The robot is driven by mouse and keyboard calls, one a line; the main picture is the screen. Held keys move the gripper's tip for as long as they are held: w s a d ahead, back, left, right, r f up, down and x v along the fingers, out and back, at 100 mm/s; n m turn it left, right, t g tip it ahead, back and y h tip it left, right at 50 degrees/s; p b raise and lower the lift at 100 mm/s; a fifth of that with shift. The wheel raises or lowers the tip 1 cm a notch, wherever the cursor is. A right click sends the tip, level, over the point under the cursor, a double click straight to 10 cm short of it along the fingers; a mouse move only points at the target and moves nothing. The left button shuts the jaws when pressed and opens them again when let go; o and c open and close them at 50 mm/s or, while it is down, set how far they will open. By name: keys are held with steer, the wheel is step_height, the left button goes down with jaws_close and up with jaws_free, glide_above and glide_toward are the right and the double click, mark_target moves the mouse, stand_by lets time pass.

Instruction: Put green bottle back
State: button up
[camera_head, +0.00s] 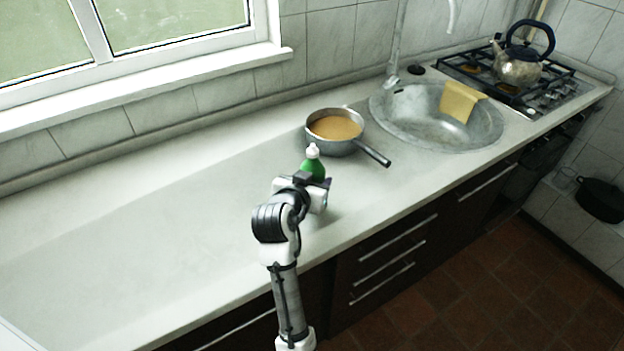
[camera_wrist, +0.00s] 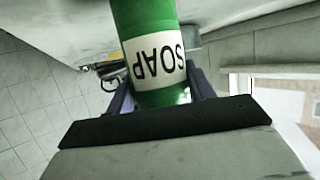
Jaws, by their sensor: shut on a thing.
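The green bottle (camera_head: 313,163) has a white cap and is at my gripper (camera_head: 318,186), over the counter in front of the pot. In the wrist view the green bottle (camera_wrist: 148,22) carries a white label reading SOAP, which appears upside down. My gripper's fingers (camera_wrist: 160,95) are on both sides of the bottle and shut on it. The bottle's lower part is hidden behind my gripper in the head view, so I cannot tell whether it touches the counter.
A pot (camera_head: 345,146) of brownish food stands just behind the bottle, its handle pointing front right. A round sink (camera_head: 425,133) with a yellow cloth (camera_head: 462,101) lies further right. A kettle (camera_head: 518,68) stands on the stove (camera_head: 560,92). The counter (camera_head: 130,240) on the left is clear.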

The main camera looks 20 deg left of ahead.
steer(key=shift+f, duration=0.2)
steer(key=o, duration=1.2)
steer(key=shift+c, duration=0.2)
steer(key=shift+r, duration=0.1)
